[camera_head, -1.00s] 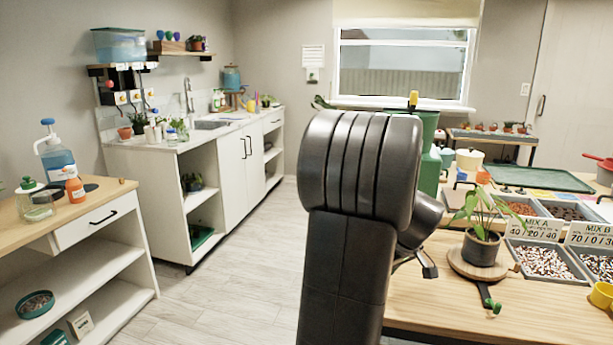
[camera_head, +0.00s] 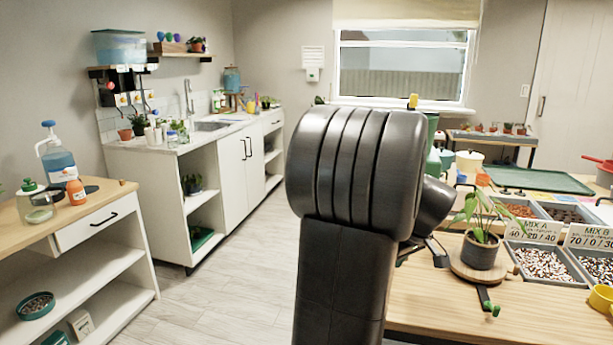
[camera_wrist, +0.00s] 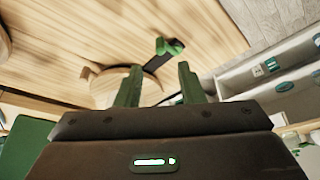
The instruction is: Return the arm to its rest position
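My arm (camera_head: 345,240) rises through the middle of the head view, its bulky dark joint hiding most of my gripper. Only small dark parts of the gripper's end show beside it, above the table. In the wrist view my gripper (camera_wrist: 160,68) has its two green fingers apart, with nothing held between them. Beyond the fingers are a round wooden turntable (camera_wrist: 104,88) and a dark bar with a green end (camera_wrist: 170,47). In the head view the turntable (camera_head: 462,270) carries a potted plant (camera_head: 480,250), and the green-ended bar (camera_head: 487,302) sticks out toward the front.
The wooden table (camera_head: 450,315) on the right holds trays of soil mixes (camera_head: 543,265), a green mat (camera_head: 540,180) and a yellow cup (camera_head: 601,297). A counter with a sink (camera_head: 212,126) and a shelf unit (camera_head: 75,250) stand left. The floor (camera_head: 235,285) between is clear.

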